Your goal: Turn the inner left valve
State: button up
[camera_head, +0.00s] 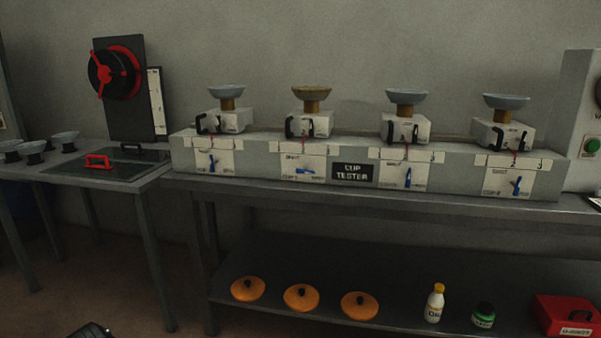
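The cup tester (352,171) is a long grey box on a bench, with four stations side by side. The inner left valve (305,171) is a small blue handle on the white panel of the second station from the left, lying about horizontal. The outer left valve (212,163), inner right valve (408,177) and outer right valve (517,185) have blue handles standing roughly upright. A small dark part (92,331), probably of my gripper, shows at the bottom left edge, far from the valves. Its fingers are not visible.
Each station carries a block with a black handle and a bowl on top; the second bowl (311,92) is brown. The lower shelf holds orange lids (301,297), bottles and a red box (568,314). A side table (60,172) stands left. The space before the valves is clear.

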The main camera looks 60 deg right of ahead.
aim_at(306, 170)
jog(key=k, duration=1.4)
jog(key=z, duration=0.4)
jog(key=i, duration=0.8)
